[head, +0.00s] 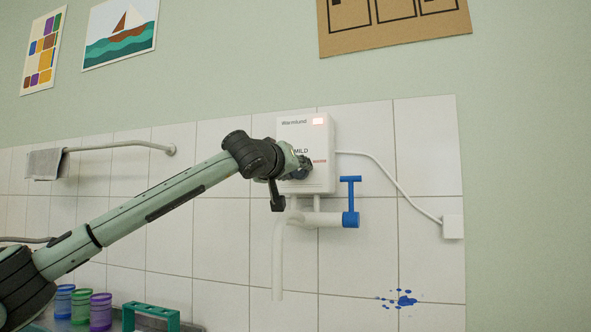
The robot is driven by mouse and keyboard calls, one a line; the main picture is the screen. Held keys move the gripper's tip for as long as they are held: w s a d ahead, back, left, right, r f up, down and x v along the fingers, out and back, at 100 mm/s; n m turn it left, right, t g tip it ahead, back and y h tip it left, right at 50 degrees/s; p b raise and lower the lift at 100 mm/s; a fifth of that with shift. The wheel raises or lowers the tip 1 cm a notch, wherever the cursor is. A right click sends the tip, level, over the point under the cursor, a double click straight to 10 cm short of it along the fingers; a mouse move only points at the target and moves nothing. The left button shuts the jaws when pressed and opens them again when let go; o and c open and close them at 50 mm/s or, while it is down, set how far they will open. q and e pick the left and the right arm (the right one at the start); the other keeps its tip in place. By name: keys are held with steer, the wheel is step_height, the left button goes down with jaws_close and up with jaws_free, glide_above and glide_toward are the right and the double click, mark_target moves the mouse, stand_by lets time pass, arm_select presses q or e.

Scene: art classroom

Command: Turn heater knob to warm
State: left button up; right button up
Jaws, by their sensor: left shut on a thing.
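The water heater (308,129) is a white box on the tiled wall, marked "Warmlund". My left gripper (303,167) is at the lower front of the heater, shut on the knob. The gripper and wrist cover most of the knob, so its pointer cannot be read. My right gripper is not in view.
White pipes and a spout (278,260) hang below the heater, with a blue tap handle (350,202) on the right. A white cable runs to a wall box (453,227). A towel rail (120,147) is at left. Cups (101,311) and a green rack (150,316) stand below.

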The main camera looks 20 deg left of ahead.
arm_select(q)
steer(key=shift+f+m, duration=0.15)
steer(key=shift+m, duration=0.15)
steer(key=o, duration=1.1)
steer(key=shift+o, duration=0.2)
steer(key=s, duration=1.2)
steer(key=shift+a, duration=0.2)
